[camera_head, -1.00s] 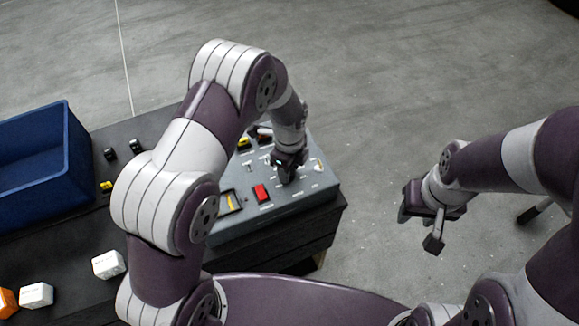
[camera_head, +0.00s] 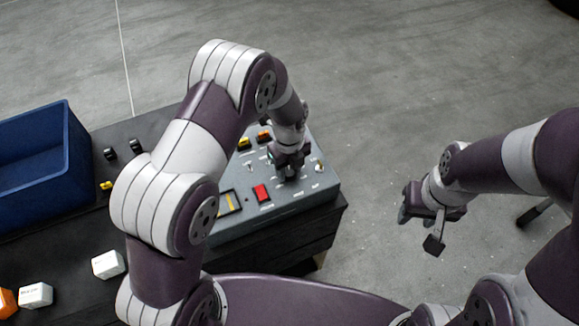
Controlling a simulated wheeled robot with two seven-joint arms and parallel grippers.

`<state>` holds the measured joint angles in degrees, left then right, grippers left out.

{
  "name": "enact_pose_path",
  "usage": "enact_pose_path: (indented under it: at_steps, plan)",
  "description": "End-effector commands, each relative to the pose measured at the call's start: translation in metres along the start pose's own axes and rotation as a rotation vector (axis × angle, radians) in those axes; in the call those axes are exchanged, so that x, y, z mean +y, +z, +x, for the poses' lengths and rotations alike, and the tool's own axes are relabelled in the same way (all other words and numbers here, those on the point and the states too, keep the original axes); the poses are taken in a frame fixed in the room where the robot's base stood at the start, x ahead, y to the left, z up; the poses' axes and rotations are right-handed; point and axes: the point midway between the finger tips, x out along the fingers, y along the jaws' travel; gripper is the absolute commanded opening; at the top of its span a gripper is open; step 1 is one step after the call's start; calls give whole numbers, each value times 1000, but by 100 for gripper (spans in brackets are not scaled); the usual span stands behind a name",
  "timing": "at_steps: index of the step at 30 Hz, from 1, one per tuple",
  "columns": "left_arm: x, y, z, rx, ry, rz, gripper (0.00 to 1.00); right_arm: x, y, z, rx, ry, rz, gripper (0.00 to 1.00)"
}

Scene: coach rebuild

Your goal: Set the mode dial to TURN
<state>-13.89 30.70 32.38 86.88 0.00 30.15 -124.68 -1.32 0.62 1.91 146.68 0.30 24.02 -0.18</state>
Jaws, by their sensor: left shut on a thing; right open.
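The grey control panel (camera_head: 318,188) sits on the right part of the dark bench. My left gripper (camera_head: 288,170) points down onto the panel's upper surface, behind and right of a red button (camera_head: 261,193). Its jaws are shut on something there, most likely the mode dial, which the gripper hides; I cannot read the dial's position. My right gripper (camera_head: 428,222) is open and empty, off to the right over the floor, apart from the panel.
A yellow-marked gauge window (camera_head: 229,203), orange parts (camera_head: 264,137) and a small knob (camera_head: 320,168) are on the panel. A blue bin (camera_head: 68,150) stands at the left. White blocks (camera_head: 107,264) lie on the bench (camera_head: 75,240).

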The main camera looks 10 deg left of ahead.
Motion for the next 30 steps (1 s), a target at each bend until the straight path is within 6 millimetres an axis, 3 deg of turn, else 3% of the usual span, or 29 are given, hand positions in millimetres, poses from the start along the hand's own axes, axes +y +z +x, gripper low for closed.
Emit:
enact_pose_path:
  at_steps: [9, 10, 12, 23, 26, 30]
  plan:
    - [-3, 3, -3, -8, -10, 0, 11, 0, 0, 0, 0, 0, 0, 43]
    - [-3, 3, -3, -8, -10, 0, 45, 0, 0, 0, 0, 0, 0, 43]
    - [-3, 3, -3, -7, -9, 0, 67, 0, 0, 0, 0, 0, 0, 43]
    - [-2, 2, -8, -5, -6, 0, 67, 0, 0, 2, 0, 0, 0, 43]
    - [-2, 2, -26, -6, -8, 0, 67, 0, 1, 8, 0, 0, 0, 43]
    - [-2, 2, -65, -7, -10, -1, 67, 0, 2, 17, 0, 0, 0, 43]
